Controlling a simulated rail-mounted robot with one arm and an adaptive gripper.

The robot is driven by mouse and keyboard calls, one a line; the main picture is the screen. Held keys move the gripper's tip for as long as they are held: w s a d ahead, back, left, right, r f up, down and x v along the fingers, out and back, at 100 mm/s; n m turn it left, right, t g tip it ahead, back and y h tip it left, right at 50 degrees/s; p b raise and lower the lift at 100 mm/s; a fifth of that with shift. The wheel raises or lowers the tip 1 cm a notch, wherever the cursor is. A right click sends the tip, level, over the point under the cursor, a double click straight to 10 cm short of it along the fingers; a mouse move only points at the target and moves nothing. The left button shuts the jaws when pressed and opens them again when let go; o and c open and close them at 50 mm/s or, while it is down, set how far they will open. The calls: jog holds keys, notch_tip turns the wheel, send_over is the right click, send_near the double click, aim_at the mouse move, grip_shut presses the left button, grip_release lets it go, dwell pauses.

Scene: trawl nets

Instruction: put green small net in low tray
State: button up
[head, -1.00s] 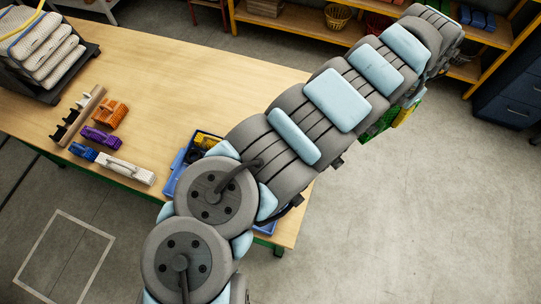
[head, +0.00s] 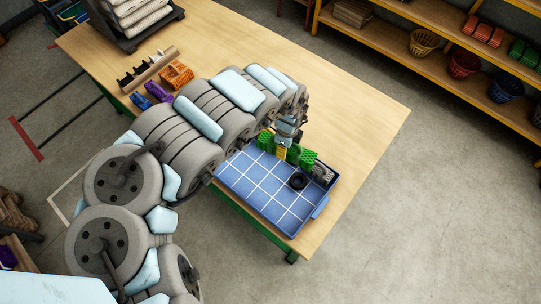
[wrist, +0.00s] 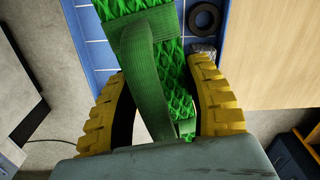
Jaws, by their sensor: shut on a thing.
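The green small net (wrist: 163,65) is a textured green bundle with a band around it. It fills the middle of the wrist view, between the two yellow fingers of my gripper (wrist: 165,100). My gripper (head: 282,150) is shut on it. In the head view the green net (head: 307,159) shows on both sides of the fingers, over the back part of the low tray. The low tray (head: 262,187) is blue with a white grid and stands on the table corner. I cannot tell whether the net touches the tray floor.
A black ring (head: 298,181) and a grey mesh piece (head: 322,174) lie at the tray's right end. Orange (head: 176,75) and purple (head: 158,92) items lie on the table (head: 345,130) behind my arm. Shelves (head: 430,60) with baskets stand at the back right.

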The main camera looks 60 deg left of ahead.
jog(key=s+a+f+m, duration=0.1)
jog(key=s+a+f, duration=0.15)
jog(key=s, duration=0.55)
jog(key=s+a+f+m, duration=0.1)
jog(key=s+f, duration=0.3)
jog(key=s, duration=0.3)
jog(key=w+a+f+b, duration=0.1)
jog(key=w+f+b, duration=0.1)
jog(key=w, duration=0.1)
jog(key=w+a+f+b, duration=0.1)
jog(key=w+f+b, duration=0.2)
jog(key=w, duration=0.1)
jog(key=w+a+f+b, duration=0.2)
jog(key=w+f+b, duration=0.1)
jog(key=w, duration=0.1)
jog(key=shift+a, duration=0.1)
jog(key=shift+w+a+f+b, duration=0.25)
jog(key=shift+w+f+b, duration=0.25)
jog(key=shift+f, duration=0.15)
jog(key=shift+a+f, duration=0.1)
jog(key=shift+w+f, duration=0.1)
